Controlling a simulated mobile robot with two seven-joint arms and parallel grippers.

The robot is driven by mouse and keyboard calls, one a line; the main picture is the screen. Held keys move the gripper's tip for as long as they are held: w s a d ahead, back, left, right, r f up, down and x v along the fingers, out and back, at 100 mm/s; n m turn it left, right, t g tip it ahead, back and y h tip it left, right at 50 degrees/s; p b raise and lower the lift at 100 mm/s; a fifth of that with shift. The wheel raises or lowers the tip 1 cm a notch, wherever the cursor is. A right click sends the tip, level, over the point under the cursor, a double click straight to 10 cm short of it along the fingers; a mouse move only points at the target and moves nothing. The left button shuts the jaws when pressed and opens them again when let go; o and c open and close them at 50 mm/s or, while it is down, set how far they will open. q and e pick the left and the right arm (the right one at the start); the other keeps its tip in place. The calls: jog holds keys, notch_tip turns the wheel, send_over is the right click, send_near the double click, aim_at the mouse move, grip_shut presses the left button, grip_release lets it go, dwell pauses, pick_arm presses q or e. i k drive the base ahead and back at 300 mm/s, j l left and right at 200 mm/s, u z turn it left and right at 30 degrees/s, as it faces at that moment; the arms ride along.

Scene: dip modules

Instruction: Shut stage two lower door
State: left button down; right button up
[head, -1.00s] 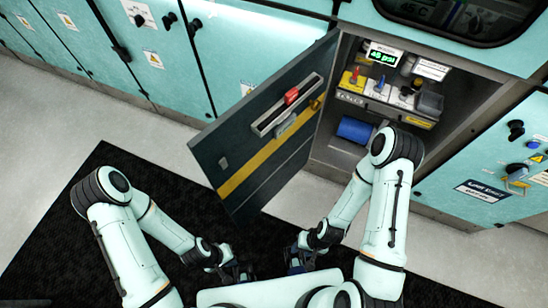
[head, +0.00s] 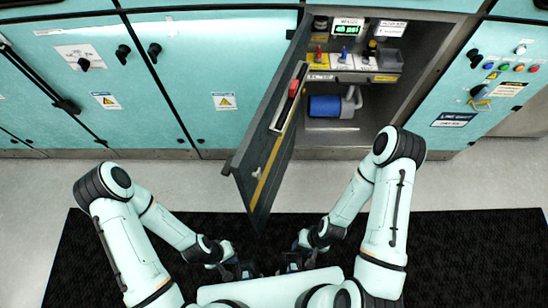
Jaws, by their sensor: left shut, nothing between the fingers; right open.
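The lower door (head: 258,178) is a dark panel with a yellow stripe and a red latch (head: 293,88) on its inner face. It stands wide open, swung out from the left side of the cabinet opening (head: 423,60) toward me. My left gripper (head: 243,270) is shut and empty, low in front of my body, left of the door's lower edge. My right gripper (head: 291,265) is open and empty close beside it, below the door. Neither gripper touches the door. The fingertips are small and partly hidden by my own body.
Inside the cabinet are a shelf with colored valves (head: 342,62), a lit display (head: 347,30) and a blue cylinder (head: 325,106). Closed teal cabinets (head: 215,70) stand left, and a control panel (head: 500,85) stands right. A black mat (head: 450,250) covers the floor.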

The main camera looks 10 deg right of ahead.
aim_at(259, 148)
jog(key=j+z, duration=0.9)
jog(key=j, duration=0.2)
jog(key=k+j+z, duration=0.15)
jog(key=j+z, duration=0.3)
jog(key=k+j+z, duration=0.2)
jog(key=j+z, duration=0.25)
jog(key=j, duration=0.1)
